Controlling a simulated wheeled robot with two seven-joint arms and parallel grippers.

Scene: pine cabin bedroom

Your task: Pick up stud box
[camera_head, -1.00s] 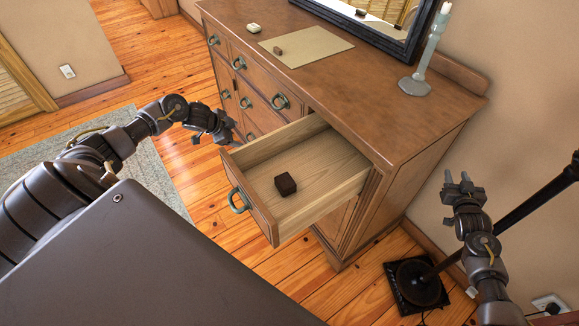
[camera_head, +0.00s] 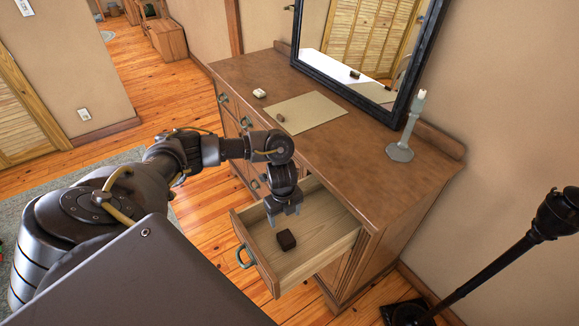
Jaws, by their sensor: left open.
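The stud box, a small dark brown box (camera_head: 286,240), lies on the pale wooden floor of the open dresser drawer (camera_head: 318,244), near its front. My left gripper (camera_head: 284,216) points down over the drawer, just above and behind the box in the picture. Its fingers are apart and nothing is between them. I cannot tell the exact height between the fingertips and the box. My right gripper is out of the picture.
On the dresser top (camera_head: 365,150) are a tan mat (camera_head: 310,112) with a small brown item (camera_head: 280,118), a pale small box (camera_head: 259,93), a candlestick (camera_head: 402,148) and a framed mirror (camera_head: 360,45). A black lamp stand (camera_head: 490,270) stands at the right.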

